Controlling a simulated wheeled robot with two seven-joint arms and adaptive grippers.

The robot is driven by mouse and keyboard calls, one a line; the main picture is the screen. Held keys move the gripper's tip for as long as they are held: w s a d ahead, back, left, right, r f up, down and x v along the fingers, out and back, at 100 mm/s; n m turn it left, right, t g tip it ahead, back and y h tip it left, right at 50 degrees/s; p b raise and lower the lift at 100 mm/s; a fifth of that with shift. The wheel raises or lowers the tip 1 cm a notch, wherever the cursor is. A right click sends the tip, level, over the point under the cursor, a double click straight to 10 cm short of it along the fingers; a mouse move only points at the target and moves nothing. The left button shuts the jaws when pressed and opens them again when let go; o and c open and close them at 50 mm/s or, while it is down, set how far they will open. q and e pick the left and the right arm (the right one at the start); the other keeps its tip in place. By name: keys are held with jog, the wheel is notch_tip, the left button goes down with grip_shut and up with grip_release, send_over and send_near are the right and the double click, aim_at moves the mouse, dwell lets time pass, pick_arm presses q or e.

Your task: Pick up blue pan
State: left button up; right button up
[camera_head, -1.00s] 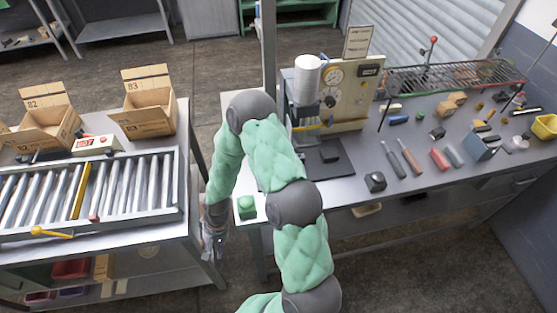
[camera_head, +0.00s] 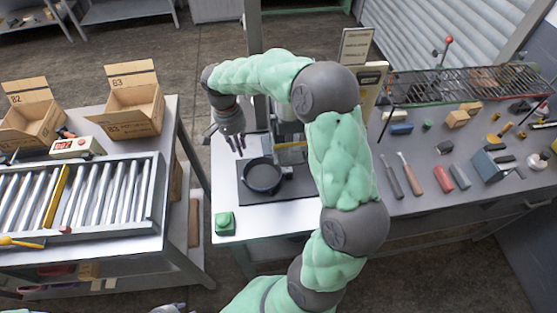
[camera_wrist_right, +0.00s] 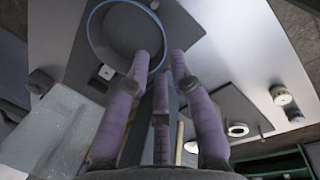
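The blue pan (camera_head: 263,178) is a round dark pan with a blue rim. It sits on a dark plate (camera_head: 300,188) at the foot of the machine on the right-hand bench. In the right wrist view the pan (camera_wrist_right: 118,38) shows at the top, just beyond the fingertips. My right gripper (camera_head: 238,148) hangs above and slightly left of the pan, apart from it, fingers pointing down. Its three purple fingers (camera_wrist_right: 160,58) are spread and empty.
A green button box (camera_head: 224,222) stands at the bench's left corner. The machine behind the pan is partly hidden by my right arm. Hand tools (camera_head: 413,172) lie to the right. A roller conveyor (camera_head: 95,195) with cardboard boxes (camera_head: 133,108) stands left across a gap.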

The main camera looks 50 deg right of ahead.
jog(key=b, duration=0.1)
send_near(249, 174)
jog(key=shift+w+a+f, duration=0.1)
jog(key=shift+a+f, duration=0.05)
jog(key=shift+f, duration=0.7)
jog(key=f, duration=0.1)
jog(key=s+f+b, duration=0.1)
jog(key=f, duration=0.3)
jog(key=shift+s, duration=0.25)
grip_shut()
